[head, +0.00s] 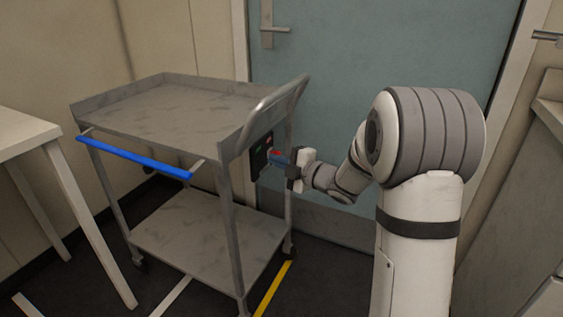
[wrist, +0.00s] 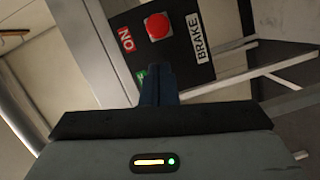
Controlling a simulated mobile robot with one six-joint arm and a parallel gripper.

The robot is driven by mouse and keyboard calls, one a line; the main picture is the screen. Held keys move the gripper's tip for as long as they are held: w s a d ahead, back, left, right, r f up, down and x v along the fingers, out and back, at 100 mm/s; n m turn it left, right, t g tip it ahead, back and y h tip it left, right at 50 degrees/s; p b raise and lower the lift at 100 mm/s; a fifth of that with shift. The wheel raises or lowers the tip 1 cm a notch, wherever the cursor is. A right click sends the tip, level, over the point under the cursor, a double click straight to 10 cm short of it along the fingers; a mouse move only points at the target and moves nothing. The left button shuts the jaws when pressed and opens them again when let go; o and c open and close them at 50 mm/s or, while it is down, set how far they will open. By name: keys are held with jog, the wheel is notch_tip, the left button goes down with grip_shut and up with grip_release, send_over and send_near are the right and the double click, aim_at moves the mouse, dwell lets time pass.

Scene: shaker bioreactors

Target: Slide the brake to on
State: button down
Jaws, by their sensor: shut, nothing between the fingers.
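The black brake panel (head: 261,158) is fixed to the near right end of the grey cart, below its handle. In the wrist view, the panel (wrist: 182,52) carries a white BRAKE label (wrist: 199,38), a red round knob (wrist: 157,26) and a red label (wrist: 126,39) with the letters O and N. The knob is beside the red label. A green label (wrist: 141,76) is partly hidden by my fingers. My gripper (head: 275,160) is shut and empty, with its blue fingertips (wrist: 158,68) close to the panel, just below the knob in the wrist picture. I cannot tell whether they touch.
The cart (head: 160,108) has two empty shelves, a curved grey handle (head: 272,108) above the panel and a blue bar (head: 135,158) on its left side. A white table (head: 20,132) stands at the left. A closed blue-grey door (head: 400,50) is behind.

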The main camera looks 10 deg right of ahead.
jog(key=s+a+p+v, duration=0.1)
jog(key=p+v, duration=0.1)
jog(key=v, duration=0.8)
jog(key=shift+s+r, duration=0.15)
jog(key=shift+r, duration=0.05)
jog(key=shift+d+p, duration=0.1)
jog(key=shift+p, duration=0.2)
